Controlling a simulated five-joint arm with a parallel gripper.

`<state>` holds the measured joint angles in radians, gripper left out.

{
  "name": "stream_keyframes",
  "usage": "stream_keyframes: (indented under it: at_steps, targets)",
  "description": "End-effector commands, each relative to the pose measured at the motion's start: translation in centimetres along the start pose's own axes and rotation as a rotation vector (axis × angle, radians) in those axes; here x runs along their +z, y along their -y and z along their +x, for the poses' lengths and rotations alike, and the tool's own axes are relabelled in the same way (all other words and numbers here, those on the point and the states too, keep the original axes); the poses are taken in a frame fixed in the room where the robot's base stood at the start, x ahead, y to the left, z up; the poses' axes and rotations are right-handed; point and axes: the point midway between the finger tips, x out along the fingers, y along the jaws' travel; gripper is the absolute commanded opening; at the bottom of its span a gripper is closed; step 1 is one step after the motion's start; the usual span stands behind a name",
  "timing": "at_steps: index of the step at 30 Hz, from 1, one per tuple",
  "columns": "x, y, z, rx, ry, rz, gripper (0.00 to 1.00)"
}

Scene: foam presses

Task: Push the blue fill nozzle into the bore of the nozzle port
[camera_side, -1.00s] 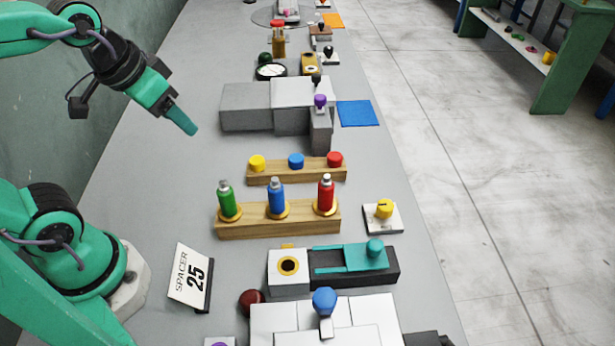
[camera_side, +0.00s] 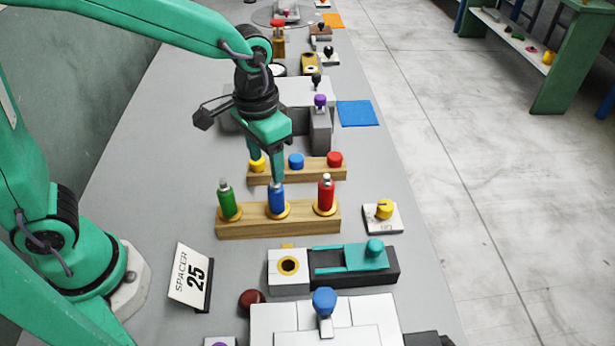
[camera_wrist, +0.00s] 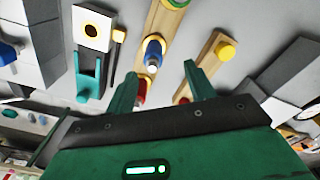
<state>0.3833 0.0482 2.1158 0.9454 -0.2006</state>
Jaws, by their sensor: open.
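The blue fill nozzle (camera_side: 277,200) stands upright in the middle yellow ring of a wooden rack (camera_side: 245,227), between a green nozzle (camera_side: 226,200) and a red nozzle (camera_side: 326,193). My gripper (camera_side: 267,168) is open, pointing down just above and behind the blue nozzle. One finger overlaps the nozzle's top in the side view; I cannot tell whether they touch.
A second rack with yellow, blue (camera_side: 296,161) and red caps stands behind the nozzle rack. A teal slide (camera_side: 365,258) adjoins the port. A "SPACER 25" sign (camera_side: 188,277) stands left, and a blue-knobbed press (camera_side: 324,302) in front. A yellow knob plate (camera_side: 383,218) sits right.

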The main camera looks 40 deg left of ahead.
Motion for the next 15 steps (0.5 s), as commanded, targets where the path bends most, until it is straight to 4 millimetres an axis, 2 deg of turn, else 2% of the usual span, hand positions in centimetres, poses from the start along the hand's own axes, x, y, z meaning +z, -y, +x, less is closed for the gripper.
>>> stream_keyframes:
  at_steps: [6, 15]
  targets:
    - [-0.5, -1.1, 1.2, -0.006, 0.032, 0.014, 0.54]
    - [-0.5, -1.1, 1.9, -0.007, 0.034, 0.014, 0.54]
